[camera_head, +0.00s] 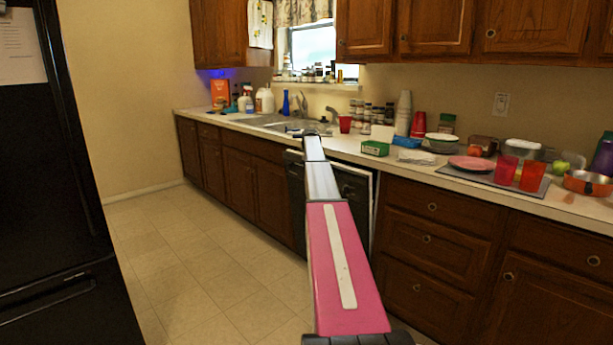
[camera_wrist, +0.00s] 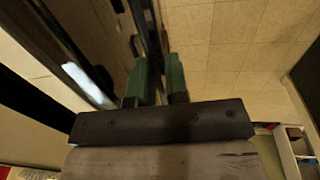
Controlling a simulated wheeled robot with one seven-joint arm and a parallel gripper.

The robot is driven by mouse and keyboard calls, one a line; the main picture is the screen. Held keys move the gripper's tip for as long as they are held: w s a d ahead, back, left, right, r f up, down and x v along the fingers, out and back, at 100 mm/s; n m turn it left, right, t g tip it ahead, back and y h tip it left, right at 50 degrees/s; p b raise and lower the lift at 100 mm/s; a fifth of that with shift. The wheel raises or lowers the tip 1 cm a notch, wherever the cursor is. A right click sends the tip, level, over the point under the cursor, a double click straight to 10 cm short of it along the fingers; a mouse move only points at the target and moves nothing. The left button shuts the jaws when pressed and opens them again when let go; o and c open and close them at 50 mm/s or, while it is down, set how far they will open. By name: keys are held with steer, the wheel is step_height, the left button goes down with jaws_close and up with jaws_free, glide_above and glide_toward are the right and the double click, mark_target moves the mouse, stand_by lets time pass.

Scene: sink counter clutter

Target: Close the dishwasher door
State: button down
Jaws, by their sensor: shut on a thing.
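The dishwasher (camera_head: 355,188) is the dark front under the counter, partly hidden behind my arm in the head view. A pale strip runs down its right side. Its door looks close to upright; how far it stands open I cannot tell. In the wrist view my gripper (camera_wrist: 159,65) has two green fingers, shut on the dark edge of the dishwasher door (camera_wrist: 152,40), which runs between them. A pale, shiny strip shows to the left of the fingers. In the head view my arm hides the fingers.
Wooden drawers (camera_head: 430,240) stand right of the dishwasher. A black fridge (camera_head: 50,180) is at left. The tiled floor (camera_head: 200,250) is clear.

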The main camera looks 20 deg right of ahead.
steer(key=shift+w+d, duration=0.25)
steer(key=shift+d, duration=0.55)
steer(key=c, duration=1.1)
jaws_free()
steer(key=shift+r, duration=0.2)
steer(key=r, duration=0.7)
steer(key=a+r, duration=0.1)
steer(key=r, duration=0.2)
steer(key=shift+s+a+r, duration=0.1)
steer(key=shift+s+r, duration=0.1)
